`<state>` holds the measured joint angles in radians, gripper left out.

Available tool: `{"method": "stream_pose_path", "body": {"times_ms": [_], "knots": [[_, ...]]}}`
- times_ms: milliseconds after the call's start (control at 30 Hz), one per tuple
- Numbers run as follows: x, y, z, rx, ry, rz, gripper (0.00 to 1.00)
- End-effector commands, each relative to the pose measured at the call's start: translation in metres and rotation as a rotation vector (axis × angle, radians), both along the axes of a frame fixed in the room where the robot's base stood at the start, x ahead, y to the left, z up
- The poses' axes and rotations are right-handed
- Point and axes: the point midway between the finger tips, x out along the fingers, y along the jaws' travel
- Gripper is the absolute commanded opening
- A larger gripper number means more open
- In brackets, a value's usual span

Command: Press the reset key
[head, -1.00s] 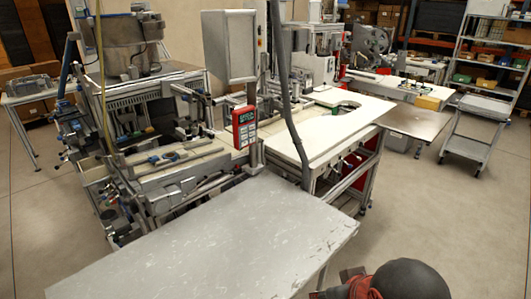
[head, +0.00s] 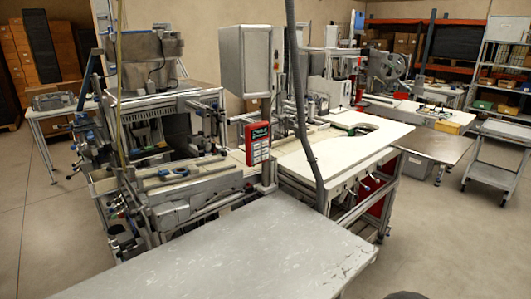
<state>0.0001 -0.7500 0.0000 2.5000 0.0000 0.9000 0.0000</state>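A small red control box (head: 258,143) with a dark display showing green text and several pale keys below it stands upright at the middle of the machine bench. The individual keys are too small to read, so I cannot tell which one is the reset key. At the bottom right edge a dark rounded piece of my own arm just shows. My gripper is not visible in this view.
A grey worn table (head: 230,255) fills the foreground before the box, its top bare. A dark hanging cable (head: 303,110) passes right of the box. A white bench (head: 345,150) lies behind it. A grey cart (head: 495,178) stands at right with open floor nearby.

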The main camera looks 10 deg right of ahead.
Motion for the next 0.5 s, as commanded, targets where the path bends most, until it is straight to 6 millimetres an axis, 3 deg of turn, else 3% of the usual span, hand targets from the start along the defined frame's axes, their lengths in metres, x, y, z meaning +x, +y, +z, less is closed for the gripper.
{"method": "stream_pose_path", "body": {"times_ms": [500], "knots": [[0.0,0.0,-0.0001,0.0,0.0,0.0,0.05]]}}
